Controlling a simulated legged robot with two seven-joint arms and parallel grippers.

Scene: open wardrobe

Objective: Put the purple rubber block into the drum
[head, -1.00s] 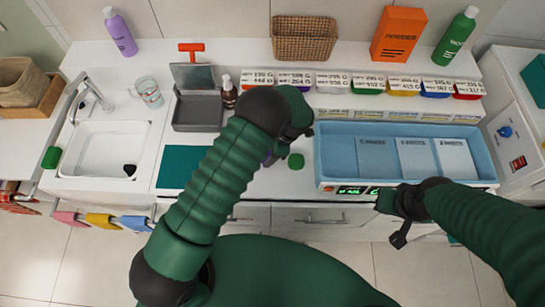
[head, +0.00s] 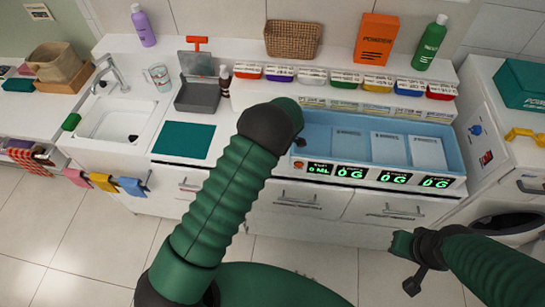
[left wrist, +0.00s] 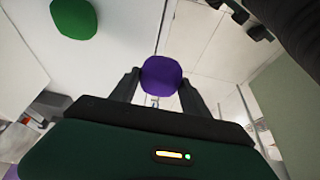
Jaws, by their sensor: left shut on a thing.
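In the left wrist view the purple rubber block (left wrist: 161,76) sits between the two dark fingers of my left gripper (left wrist: 160,82), which is shut on it. In the head view my left arm hides the block and most of that gripper. The drum (head: 518,222) is the dark round opening of the white front-loading machine at the right edge of the head view, only partly in frame.
A green block (left wrist: 73,18) lies on the white counter in the left wrist view. A blue tray (head: 455,160) with green displays is on the counter. A teal box (head: 525,84) and a yellow object (head: 524,135) are on the machine. Floor before the cabinets is clear.

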